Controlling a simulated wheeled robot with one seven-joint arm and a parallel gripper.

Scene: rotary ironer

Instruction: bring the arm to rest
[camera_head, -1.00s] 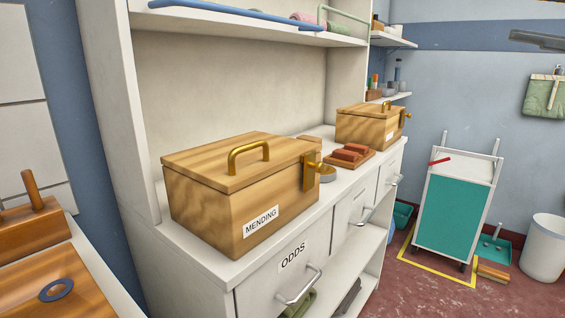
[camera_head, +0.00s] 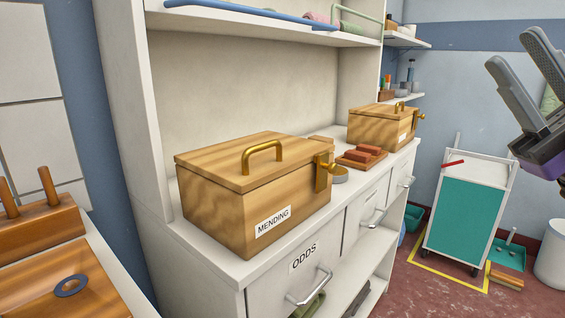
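My gripper (camera_head: 529,83) shows at the upper right of the head view. Its two long grey fingers point up and left, with a wide gap between them and nothing held. A dark and purple part of it is cut off by the right edge. It appears in front of the blue wall, well to the right of the wooden boxes, and touches nothing that I can see. The rest of my arm is out of view.
A wooden box labelled MENDING (camera_head: 223,207) stands on the white cabinet (camera_head: 215,271), with another wooden box (camera_head: 372,130) farther back. A teal-fronted cart (camera_head: 462,217) stands on the floor at the right. A white bin (camera_head: 552,255) is beside it.

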